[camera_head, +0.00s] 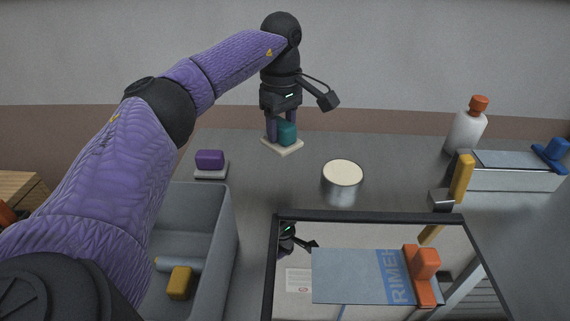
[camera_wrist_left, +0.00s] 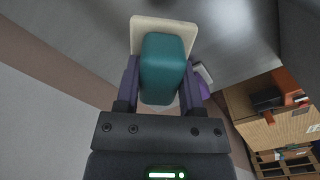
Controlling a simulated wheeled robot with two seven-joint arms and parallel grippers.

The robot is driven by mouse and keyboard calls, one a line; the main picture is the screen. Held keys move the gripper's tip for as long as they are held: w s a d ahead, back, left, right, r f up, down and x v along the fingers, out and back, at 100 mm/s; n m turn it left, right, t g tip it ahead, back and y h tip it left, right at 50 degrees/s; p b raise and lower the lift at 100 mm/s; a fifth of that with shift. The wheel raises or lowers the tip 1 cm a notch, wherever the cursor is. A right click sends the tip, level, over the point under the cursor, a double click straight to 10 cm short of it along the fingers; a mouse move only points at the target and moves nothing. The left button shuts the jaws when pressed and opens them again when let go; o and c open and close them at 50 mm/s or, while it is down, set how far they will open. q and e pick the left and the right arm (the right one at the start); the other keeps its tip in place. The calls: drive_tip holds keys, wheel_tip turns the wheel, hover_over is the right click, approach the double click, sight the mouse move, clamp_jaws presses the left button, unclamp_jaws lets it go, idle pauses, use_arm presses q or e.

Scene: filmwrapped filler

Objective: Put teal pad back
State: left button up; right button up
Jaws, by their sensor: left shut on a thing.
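The teal pad (camera_head: 287,133) is at the far side of the table, at a cream square base (camera_head: 283,147). My left gripper (camera_head: 281,130) points down with its two purple fingers on either side of the pad, shut on it. In the left wrist view the teal pad (camera_wrist_left: 162,68) sits between the fingers (camera_wrist_left: 160,85), with the cream base (camera_wrist_left: 150,22) behind it. Whether the pad touches the base cannot be told. My right gripper is not in view.
A purple pad (camera_head: 209,159) on a pale base stands left of the gripper. A round tin (camera_head: 342,182), a dark-framed glossy panel (camera_head: 275,262), a white bottle (camera_head: 467,130) and a grey bin (camera_head: 227,240) stand around. Grey table is free between tin and bottle.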

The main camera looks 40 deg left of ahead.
sight(281, 179)
use_arm(q)
wheel_tip(281, 179, down, 10)
drive_tip(key=b, duration=0.4)
drive_tip(key=shift+r, duration=0.1)
clamp_jaws()
drive_tip(key=shift+r, duration=0.15)
drive_tip(key=o, duration=0.8)
unclamp_jaws()
drive_tip(key=shift+c, duration=0.2)
drive_tip(key=o, duration=0.4)
drive_tip(key=shift+r, duration=0.1)
wheel_tip(281, 179, up, 12)
drive_tip(key=p, duration=0.6)
